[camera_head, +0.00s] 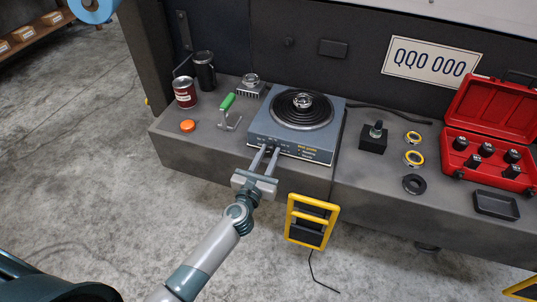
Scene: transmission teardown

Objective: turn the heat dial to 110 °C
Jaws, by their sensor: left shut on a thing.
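The blue-grey hot plate (325,123) sits on the grey bumper ledge, with dark coil rings on top. A small metal part (303,101) rests at the middle of the rings. Its sloped front panel has small printed marks and yellow lettering, too small to read. My left gripper (268,151) reaches up to the left part of this panel and is shut on the heat dial. The fingertips largely hide the dial, so its setting cannot be read. My right gripper is not in view.
Left of the plate are a green-handled hook tool (228,110), an orange cap (187,126), a red can (184,92) and a dark mug (204,70). Right are a black block (373,139), rings and a red case (492,118). A yellow-framed step (312,220) hangs below.

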